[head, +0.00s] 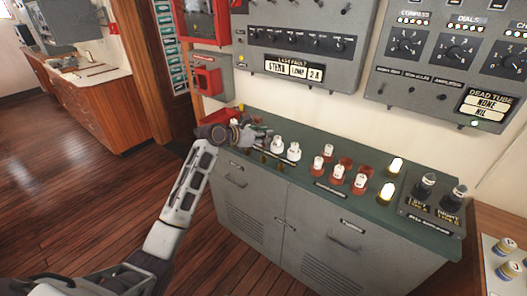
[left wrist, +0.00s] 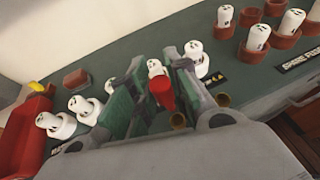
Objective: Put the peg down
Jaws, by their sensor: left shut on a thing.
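My left gripper (head: 262,135) is over the left part of the green-topped cabinet (head: 330,192). In the left wrist view its two fingers (left wrist: 158,85) are closed around a small peg with a red part (left wrist: 162,93). A white numbered piece shows just beyond the red part; I cannot tell whether it belongs to the held peg. White pegs (head: 293,151) stand just right of the gripper, and others (left wrist: 77,104) show beside the fingers in the wrist view. Whether the held peg touches the top is hidden. My right gripper is not in view.
More white pegs stand in red-brown sockets (head: 360,181) further right. Empty-looking red-brown sockets (head: 345,162) stand behind them. Two lit lamps (head: 387,192) and a knob box (head: 432,203) are at the right. A red box (left wrist: 25,125) borders the left end.

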